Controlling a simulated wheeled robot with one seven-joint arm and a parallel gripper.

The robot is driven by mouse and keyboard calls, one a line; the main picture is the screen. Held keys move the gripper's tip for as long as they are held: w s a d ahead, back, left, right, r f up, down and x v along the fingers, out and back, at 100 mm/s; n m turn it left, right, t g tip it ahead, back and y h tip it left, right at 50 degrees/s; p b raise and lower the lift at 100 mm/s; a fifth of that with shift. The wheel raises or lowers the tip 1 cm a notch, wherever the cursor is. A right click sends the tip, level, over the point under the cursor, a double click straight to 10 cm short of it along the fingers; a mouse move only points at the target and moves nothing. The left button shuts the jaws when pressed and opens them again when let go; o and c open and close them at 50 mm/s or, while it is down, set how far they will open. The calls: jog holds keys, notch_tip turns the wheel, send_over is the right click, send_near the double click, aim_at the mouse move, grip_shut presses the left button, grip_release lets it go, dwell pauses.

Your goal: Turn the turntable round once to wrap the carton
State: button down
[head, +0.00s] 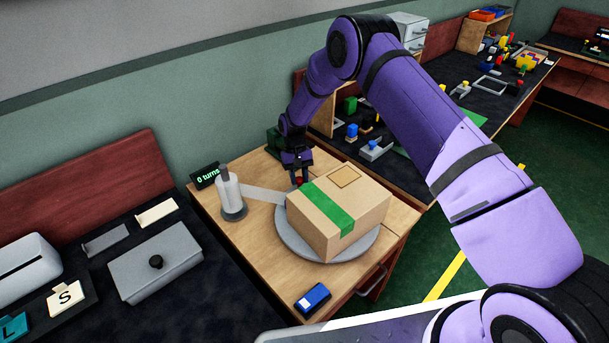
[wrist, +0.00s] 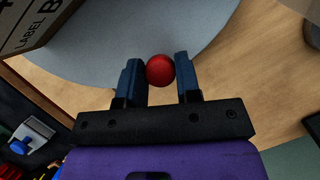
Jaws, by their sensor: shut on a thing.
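The brown carton (head: 312,226) with a green tape band stands on the grey round turntable (head: 292,243); its corner shows in the wrist view (wrist: 28,28). The turntable's rim also fills the top of the wrist view (wrist: 110,55). A red round knob (wrist: 160,69) sits at the turntable's edge, behind the carton in the head view. My gripper (wrist: 159,75) is shut on this knob, one finger on each side. A wrap roll (head: 230,192) stands left of the turntable, and a pale strip of film (head: 263,194) runs from it to the carton. A small display (head: 207,176) reads "0 turns".
A blue box-like item (head: 313,298) lies at the wooden table's front edge. A dark bench on the left holds a grey lidded box (head: 155,262) and letter cards. A bench behind on the right holds many small coloured parts. Bare wood surrounds the turntable.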

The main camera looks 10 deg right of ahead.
aim_at(285, 214)
jog(key=shift+s+a+n+h, duration=0.25)
jog(key=shift+s+a+n, duration=0.35)
jog(key=shift+a+n, duration=0.2)
jog(key=shift+s+a+n+h, duration=0.25)
jog(key=shift+s+a+n, duration=0.3)
jog(key=shift+a+n, duration=0.25)
jog(key=shift+s+a+n+t+h, duration=0.25)
jog(key=shift+s+a+n+h, duration=0.05)
jog(key=shift+s+a+n, duration=0.5)
jog(key=shift+s+a+n+t+h, duration=0.3)
jog(key=shift+s+a+n, duration=0.25)
jog(key=shift+s+n, duration=0.25)
jog(key=shift+s+a+n+t+h, duration=0.15)
jog(key=shift+s+a+n, duration=0.15)
jog(key=shift+s+n, duration=0.4)
jog(key=shift+s+a+n+t+h, duration=0.2)
jog(key=shift+s+n, duration=0.3)
jog(key=shift+s, duration=0.4)
jog(key=shift+s+a+n+t+h, duration=0.1)
jog(key=shift+s+a+n, duration=0.25)
jog(key=shift+s+n, duration=0.35)
jog(key=shift+s+a+n+t+h, duration=0.1)
jog(key=shift+s+n+t+h, duration=0.3)
jog(key=shift+s+n, duration=1.15)
jog(key=shift+s+m, duration=0.25)
jog(key=shift+s, duration=0.1)
jog(key=c, duration=0.8)
grip_release()
jog(key=shift+c, duration=0.2)
jog(key=v, duration=1.1)
